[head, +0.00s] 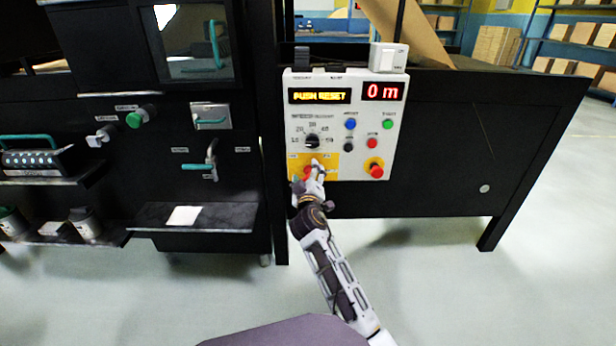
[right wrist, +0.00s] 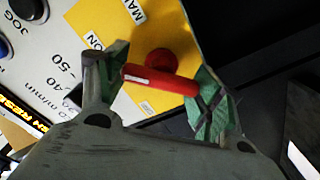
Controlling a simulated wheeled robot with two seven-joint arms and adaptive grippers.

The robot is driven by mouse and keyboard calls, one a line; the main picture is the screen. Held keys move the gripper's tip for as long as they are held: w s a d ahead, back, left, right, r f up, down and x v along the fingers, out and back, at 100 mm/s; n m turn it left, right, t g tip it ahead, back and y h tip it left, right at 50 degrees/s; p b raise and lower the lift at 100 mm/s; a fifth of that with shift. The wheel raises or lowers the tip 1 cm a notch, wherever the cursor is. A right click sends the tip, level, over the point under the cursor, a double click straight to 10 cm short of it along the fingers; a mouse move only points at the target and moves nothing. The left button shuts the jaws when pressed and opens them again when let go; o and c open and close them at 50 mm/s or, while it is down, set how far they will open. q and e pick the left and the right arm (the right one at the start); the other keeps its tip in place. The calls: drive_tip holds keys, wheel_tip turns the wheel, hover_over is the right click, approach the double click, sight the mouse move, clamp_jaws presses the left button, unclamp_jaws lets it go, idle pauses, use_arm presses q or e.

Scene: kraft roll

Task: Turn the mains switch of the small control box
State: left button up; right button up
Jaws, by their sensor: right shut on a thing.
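The small control box (head: 346,158) is a light panel on the front of the dark machine. Its mains switch (right wrist: 160,80) is a red bar handle with a red hub on a yellow plate (right wrist: 125,35), with "ON" and "MA..." lettering in the right wrist view. My right gripper (head: 312,174) is at the yellow plate, low left on the box, and partly hides the switch. In the right wrist view the green-padded fingers of my right gripper (right wrist: 158,82) are shut on the red handle, one at each end. My left gripper is not in view.
Above the switch are a speed dial (head: 312,140), an amber "PUSH RESET" display (head: 320,96) and a red "0 m" display (head: 383,92). A red emergency button (head: 376,169) sits to the right, below small coloured buttons. A shelf (head: 235,218) juts out at left.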

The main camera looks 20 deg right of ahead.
drive_tip(key=shift+f, duration=0.1)
drive_tip(key=o, duration=1)
drive_tip(key=shift+o, duration=0.2)
drive_tip(key=shift+n, duration=0.4)
